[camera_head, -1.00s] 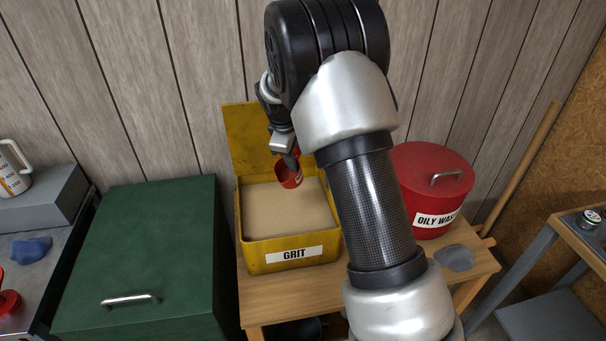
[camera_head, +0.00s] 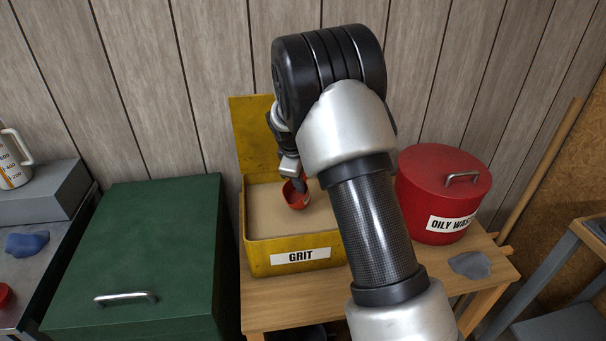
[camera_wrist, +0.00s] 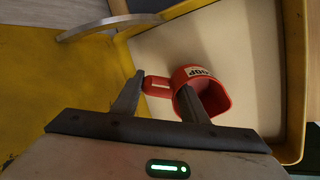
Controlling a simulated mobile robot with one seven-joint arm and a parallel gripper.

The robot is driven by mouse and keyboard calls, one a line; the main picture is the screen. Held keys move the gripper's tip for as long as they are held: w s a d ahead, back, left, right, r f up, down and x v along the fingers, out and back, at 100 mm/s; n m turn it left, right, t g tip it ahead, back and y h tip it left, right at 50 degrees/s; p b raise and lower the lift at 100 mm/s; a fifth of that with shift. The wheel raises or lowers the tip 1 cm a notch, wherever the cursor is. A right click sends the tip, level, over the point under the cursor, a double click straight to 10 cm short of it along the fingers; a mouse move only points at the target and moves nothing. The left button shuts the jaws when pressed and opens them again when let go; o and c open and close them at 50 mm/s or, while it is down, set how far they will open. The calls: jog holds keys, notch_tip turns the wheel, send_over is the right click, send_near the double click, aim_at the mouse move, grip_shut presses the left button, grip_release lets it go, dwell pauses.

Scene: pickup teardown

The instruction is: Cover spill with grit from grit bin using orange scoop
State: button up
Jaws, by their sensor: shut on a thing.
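The orange scoop (camera_head: 296,194) is at the grit surface inside the yellow grit bin (camera_head: 262,259), near the middle right. My gripper (camera_head: 297,181) is shut on the scoop. In the wrist view the scoop (camera_wrist: 204,90) shows its cup with a label, and its short handle lies between the fingers of my gripper (camera_wrist: 164,98). The pale grit (camera_head: 268,212) fills the bin and looks flat. Whether the scoop's lip is in the grit or just above it I cannot tell. No spill is visible in these frames.
The bin's raised yellow lid (camera_head: 252,135) stands behind it. A red oily-waste can (camera_head: 425,192) is right of the bin, with a grey rag (camera_head: 470,265) before it on the wooden table (camera_head: 330,298). A green chest (camera_head: 140,250) is at the left.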

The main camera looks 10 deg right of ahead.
jog(key=b, duration=0.4)
send_over(303, 214)
jog(key=shift+f, duration=3.65)
jog(key=shift+g+y, duration=0.5)
jog(key=shift+g, duration=0.3)
notch_tip(303, 214, up, 6)
jog(key=p, duration=0.8)
jog(key=shift+f, duration=0.15)
jog(key=shift+g+y, duration=0.3)
jog(key=shift+g, duration=0.4)
notch_tip(303, 214, up, 4)
jog(key=p, duration=0.6)
jog(key=shift+r, duration=0.2)
jog(key=shift+r, duration=0.1)
jog(key=shift+r+p, duration=1.55)
jog(key=shift+r, duration=1.3)
jog(key=shift+s, duration=0.1)
